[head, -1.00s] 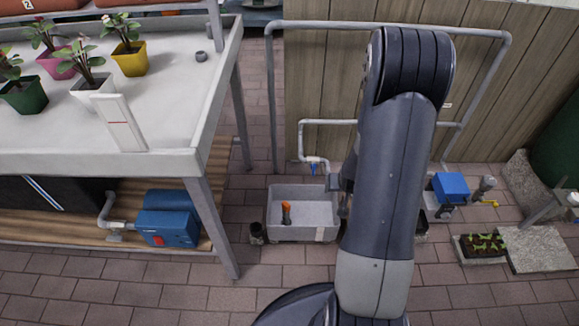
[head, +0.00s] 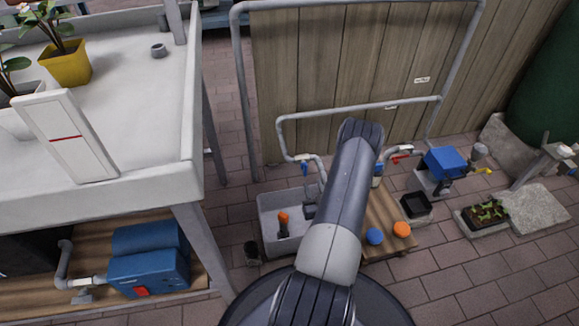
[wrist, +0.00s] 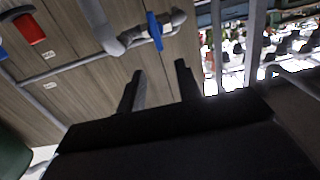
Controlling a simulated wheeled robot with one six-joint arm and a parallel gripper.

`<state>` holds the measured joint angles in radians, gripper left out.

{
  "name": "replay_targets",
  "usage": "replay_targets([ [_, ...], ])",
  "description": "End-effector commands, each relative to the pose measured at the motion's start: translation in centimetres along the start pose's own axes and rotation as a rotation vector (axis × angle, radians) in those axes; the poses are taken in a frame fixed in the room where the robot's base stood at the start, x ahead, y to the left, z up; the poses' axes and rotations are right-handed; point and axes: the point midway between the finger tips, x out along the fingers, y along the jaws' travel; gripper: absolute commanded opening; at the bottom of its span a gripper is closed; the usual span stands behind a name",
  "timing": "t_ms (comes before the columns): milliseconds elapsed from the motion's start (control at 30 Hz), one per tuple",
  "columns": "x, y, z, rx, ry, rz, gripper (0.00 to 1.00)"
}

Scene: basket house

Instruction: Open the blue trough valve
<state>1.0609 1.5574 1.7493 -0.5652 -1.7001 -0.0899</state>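The blue trough valve (head: 304,168) has a small blue handle on the grey pipe above the left part of the grey trough (head: 265,222). In the wrist view the blue handle (wrist: 155,30) is near the top, on a pipe elbow. My gripper (wrist: 161,82) is open and empty, with its two dark fingers apart. The handle lies beyond the fingertips and is not touched. In the head view my arm hides part of the trough, and a dark part of my gripper shows beside the arm over the trough.
An orange-topped object (head: 283,222) stands in the trough. A red valve (head: 401,158) is on the pipe to the right. Orange (head: 402,229) and blue (head: 375,236) round things sit on a low wooden stand. A white-topped table (head: 125,130) fills the left.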

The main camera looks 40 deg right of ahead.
Motion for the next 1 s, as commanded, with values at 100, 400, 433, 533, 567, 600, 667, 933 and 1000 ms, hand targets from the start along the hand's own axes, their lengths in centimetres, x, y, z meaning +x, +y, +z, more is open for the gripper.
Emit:
replay_targets([
  [100, 0.5, 0.1, 0.1, 0.000, 0.015, 0.001, 0.33],
  [400, 5.8, 0.0, 0.1, -0.001, 0.016, -0.001, 0.33],
  [433, 6.3, 0.1, 0.1, -0.001, 0.016, -0.001, 0.33],
  [533, 8.0, 0.1, 0.1, -0.001, 0.014, 0.000, 0.33],
  [567, 8.5, 0.1, 0.1, 0.000, 0.015, 0.000, 0.33],
  [600, 9.0, 0.1, 0.1, 0.000, 0.014, 0.001, 0.33],
  [667, 9.6, 0.1, 0.0, 0.001, 0.014, 0.002, 0.33],
  [933, 10.6, 0.1, -0.1, 0.002, 0.010, 0.003, 0.33],
  [1000, 10.6, 0.1, -0.1, 0.002, 0.010, 0.003, 0.33],
])
